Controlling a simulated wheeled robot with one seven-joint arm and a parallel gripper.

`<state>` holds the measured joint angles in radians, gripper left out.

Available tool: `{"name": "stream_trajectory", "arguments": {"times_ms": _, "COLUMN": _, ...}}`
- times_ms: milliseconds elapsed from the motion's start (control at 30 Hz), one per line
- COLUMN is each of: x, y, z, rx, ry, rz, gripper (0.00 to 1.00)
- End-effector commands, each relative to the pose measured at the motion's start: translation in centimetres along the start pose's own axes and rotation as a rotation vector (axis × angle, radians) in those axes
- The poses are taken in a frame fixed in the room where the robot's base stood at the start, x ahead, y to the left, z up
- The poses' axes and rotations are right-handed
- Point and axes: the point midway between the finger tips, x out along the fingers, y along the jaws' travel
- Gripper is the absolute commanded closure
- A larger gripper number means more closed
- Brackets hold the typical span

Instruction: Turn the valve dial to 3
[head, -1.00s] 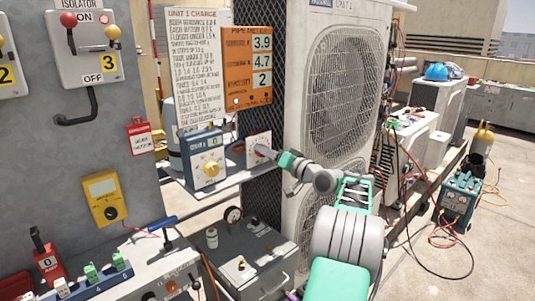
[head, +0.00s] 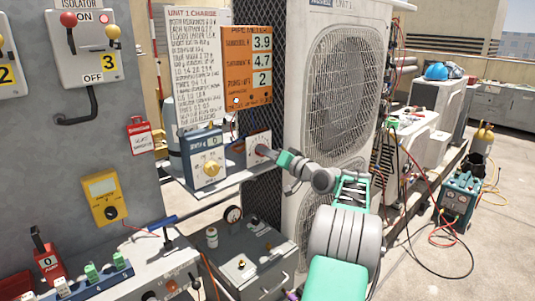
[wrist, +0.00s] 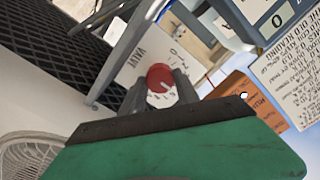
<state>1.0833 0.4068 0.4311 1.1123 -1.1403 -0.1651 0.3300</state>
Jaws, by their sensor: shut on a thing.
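The valve dial (wrist: 160,78) is a round red knob with a pale pointer mark, on a white plate (wrist: 135,63) lettered "VALV" with scale marks, partly hidden by my fingers. In the head view the white valve plate (head: 258,144) stands on a shelf to the right of a blue box, and my wrist hides most of the knob. My gripper (wrist: 160,88) is shut on the red dial, one finger on each side of it. In the head view my gripper (head: 272,153) reaches the plate from the right. I cannot read the number the pointer faces.
A blue box with a yellow dial (head: 209,168) stands just left of the valve. An orange meter board (head: 246,68) reading 3.9, 4.7 and 2 and a white "UNIT 1 CHARGE" sheet (head: 196,65) hang above. A large condenser (head: 340,90) stands close behind my arm.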

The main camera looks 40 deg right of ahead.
Motion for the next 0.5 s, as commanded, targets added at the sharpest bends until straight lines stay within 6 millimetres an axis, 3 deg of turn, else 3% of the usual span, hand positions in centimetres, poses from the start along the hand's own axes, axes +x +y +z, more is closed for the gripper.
{"name": "stream_trajectory", "arguments": {"times_ms": 500, "x": -0.04, "y": 0.26, "z": 0.31, "rx": -0.098, "ry": 0.000, "rz": 0.000, "gripper": 1.00}}
